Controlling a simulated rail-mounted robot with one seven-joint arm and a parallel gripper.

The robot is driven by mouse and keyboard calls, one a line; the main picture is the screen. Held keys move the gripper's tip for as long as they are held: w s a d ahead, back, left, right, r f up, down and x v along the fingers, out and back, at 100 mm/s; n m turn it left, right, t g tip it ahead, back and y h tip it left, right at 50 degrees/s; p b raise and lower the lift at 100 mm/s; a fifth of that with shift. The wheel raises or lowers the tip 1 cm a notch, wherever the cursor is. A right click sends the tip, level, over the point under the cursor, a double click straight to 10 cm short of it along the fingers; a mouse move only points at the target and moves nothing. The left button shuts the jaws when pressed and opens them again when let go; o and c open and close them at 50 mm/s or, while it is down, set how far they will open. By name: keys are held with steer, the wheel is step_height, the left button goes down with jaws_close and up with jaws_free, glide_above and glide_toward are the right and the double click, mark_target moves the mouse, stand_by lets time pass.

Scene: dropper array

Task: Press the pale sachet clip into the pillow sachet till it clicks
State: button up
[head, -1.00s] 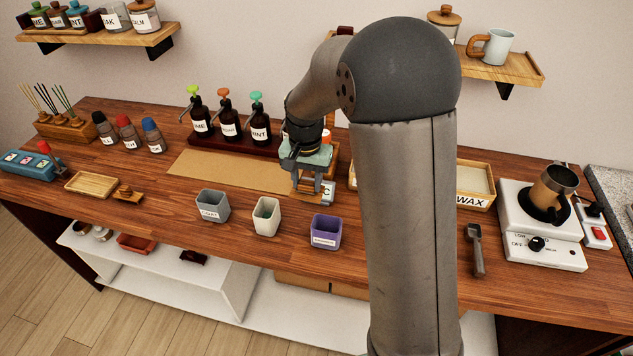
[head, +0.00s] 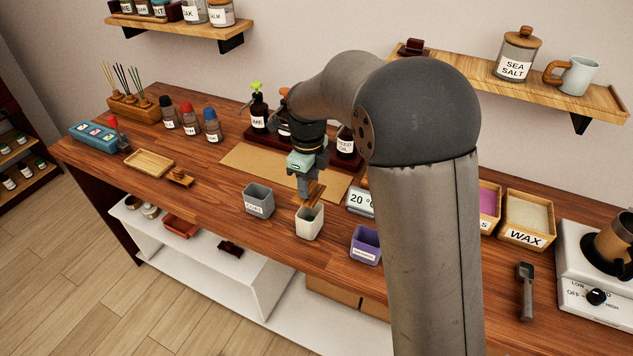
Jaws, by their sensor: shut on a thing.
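My gripper (head: 308,188) points down just behind and above the rim of the cream cup, shut on a small tan wooden-looking piece (head: 315,197). The piece is partly hidden by the jaws, and I cannot tell exactly what it is or whether it touches the cup. I cannot make out a pale sachet clip or a pillow sachet for certain in this view. My arm hides part of the bench behind and right of the gripper.
A grey cup (head: 258,202), the cream cup (head: 309,226) and a purple cup (head: 365,247) stand along the front edge. Pump bottles (head: 258,113) stand behind a brown mat (head: 238,161). A display reading 20 (head: 358,201) is right of the gripper. A wooden tray (head: 150,163) lies left.

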stand_by(0.3)
steer(key=shift+f+b, duration=1.35)
steer(key=shift+f, duration=0.8)
steer(key=shift+f+b, duration=0.5)
steer(key=shift+f, duration=0.35)
steer(key=o, duration=1)
steer(key=shift+r, duration=0.1)
